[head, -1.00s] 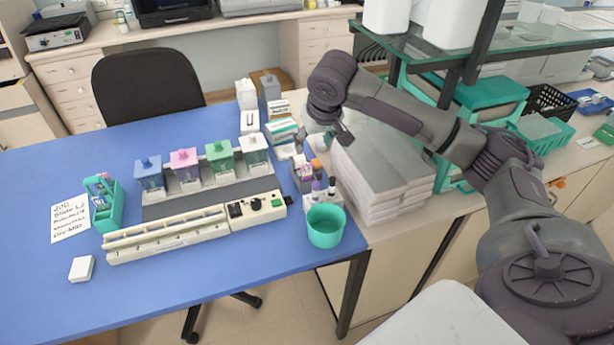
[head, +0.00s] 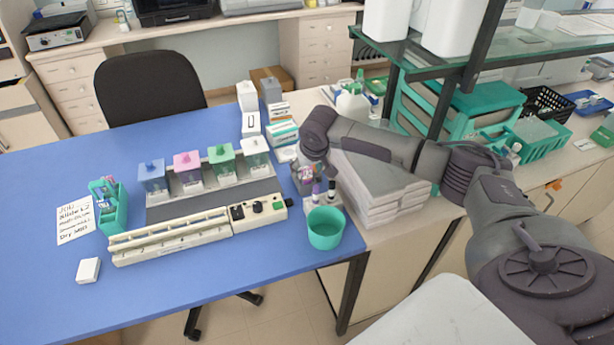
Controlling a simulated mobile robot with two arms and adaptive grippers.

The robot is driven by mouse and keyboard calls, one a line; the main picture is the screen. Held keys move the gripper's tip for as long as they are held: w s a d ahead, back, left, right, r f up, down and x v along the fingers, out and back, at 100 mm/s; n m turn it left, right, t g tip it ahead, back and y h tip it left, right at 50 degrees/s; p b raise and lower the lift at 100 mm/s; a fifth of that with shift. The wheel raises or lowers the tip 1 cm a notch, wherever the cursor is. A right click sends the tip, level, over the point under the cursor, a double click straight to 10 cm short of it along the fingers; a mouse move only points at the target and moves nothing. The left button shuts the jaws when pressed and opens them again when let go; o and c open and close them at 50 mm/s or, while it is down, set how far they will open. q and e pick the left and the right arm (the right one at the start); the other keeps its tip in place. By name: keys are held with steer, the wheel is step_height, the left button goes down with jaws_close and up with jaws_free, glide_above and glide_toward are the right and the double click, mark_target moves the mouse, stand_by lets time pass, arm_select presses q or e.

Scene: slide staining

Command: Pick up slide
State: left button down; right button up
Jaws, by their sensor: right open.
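My right gripper (head: 322,174) hangs open at the right end of the blue table, just above a small group of bottles and vials (head: 305,178). Its fingers are small and partly merge with these items. No single slide can be made out clearly. A long cream staining tray (head: 170,238) lies in front of the staining jars, left of the gripper. A teal rack (head: 110,207) with small items in it stands further left. A small white box (head: 88,270) lies near the table's front left. My left gripper is not in view.
Jars with blue (head: 152,178), pink (head: 187,170), green (head: 222,162) and white (head: 255,152) lids stand in a row. A teal cup (head: 325,228) stands at the table's right corner. Stacked grey-white slabs (head: 385,190) lie beside the arm.

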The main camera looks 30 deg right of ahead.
steer(key=shift+w+f, duration=0.1)
steer(key=shift+f, duration=0.15)
jaws_close()
steer(key=shift+r, duration=0.15)
